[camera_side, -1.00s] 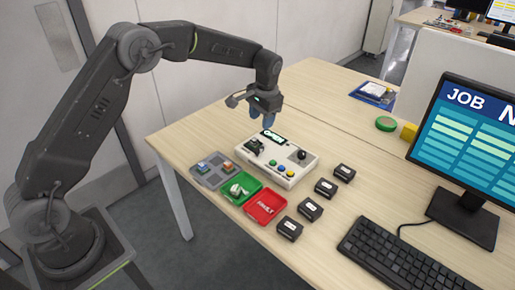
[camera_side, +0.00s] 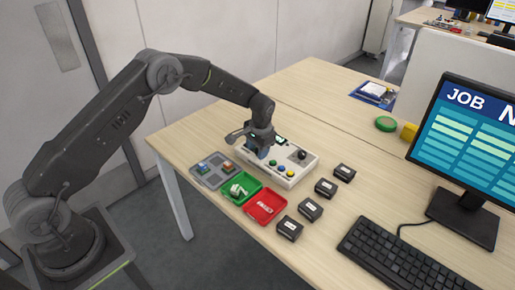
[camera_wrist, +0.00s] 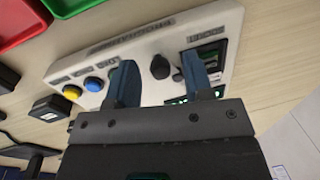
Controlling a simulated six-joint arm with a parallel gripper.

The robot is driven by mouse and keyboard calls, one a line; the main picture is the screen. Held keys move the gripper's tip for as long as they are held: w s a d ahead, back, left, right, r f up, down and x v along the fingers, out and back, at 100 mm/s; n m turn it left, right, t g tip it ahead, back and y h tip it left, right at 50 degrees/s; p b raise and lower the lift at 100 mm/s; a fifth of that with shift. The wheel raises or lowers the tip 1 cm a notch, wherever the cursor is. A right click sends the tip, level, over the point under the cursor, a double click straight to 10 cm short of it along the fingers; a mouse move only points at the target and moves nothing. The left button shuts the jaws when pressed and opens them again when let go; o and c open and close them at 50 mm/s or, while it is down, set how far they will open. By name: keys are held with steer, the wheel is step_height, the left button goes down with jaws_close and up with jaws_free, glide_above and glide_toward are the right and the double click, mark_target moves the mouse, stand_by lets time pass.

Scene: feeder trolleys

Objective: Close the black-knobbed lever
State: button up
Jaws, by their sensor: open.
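A white control box (camera_side: 290,178) lies on the table, and its face also shows in the wrist view (camera_wrist: 140,50). In the wrist view a black knob (camera_wrist: 160,67) stands on the box, between the lines of my two blue fingers. Beside it is a black slotted part (camera_wrist: 217,55). In the side view a round black knob (camera_side: 302,155) stands at the box's right end. My gripper (camera_side: 262,153) is low over the box's left end, and its open fingers also show in the wrist view (camera_wrist: 160,78). I cannot tell whether they touch the knob. My gripper hides the lever part there.
Yellow, green and blue buttons (camera_side: 282,168) line the box's front. A grey tray (camera_side: 208,180), a green tray (camera_side: 252,185) and a red tray (camera_side: 270,215) lie in front. Several black blocks (camera_side: 310,209), a keyboard (camera_side: 400,260) and a monitor (camera_side: 465,150) are to the right.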

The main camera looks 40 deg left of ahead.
mark_target(270, 156)
steer(key=shift+c, duration=0.3)
jaws_close()
steer(key=n, duration=0.1)
steer(key=d+n, duration=0.1)
steer(key=n, duration=0.1)
steer(key=shift+w+g, duration=0.3)
steer(key=shift+w, duration=0.1)
steer(key=n, duration=0.2)
steer(key=w+d+n, duration=0.1)
steer(key=n, duration=0.2)
steer(key=w+n, duration=0.1)
steer(key=n, duration=0.2)
steer(key=shift+w+d+g+h, duration=0.25)
steer(key=shift+d+g+h, duration=0.05)
steer(key=shift+g, duration=0.1)
steer(key=shift+w+r+n, duration=0.1)
steer(key=shift+w+n, duration=0.15)
steer(key=shift+n, duration=0.5)
steer(key=shift+w+n, duration=0.25)
steer(key=shift+n, duration=0.5)
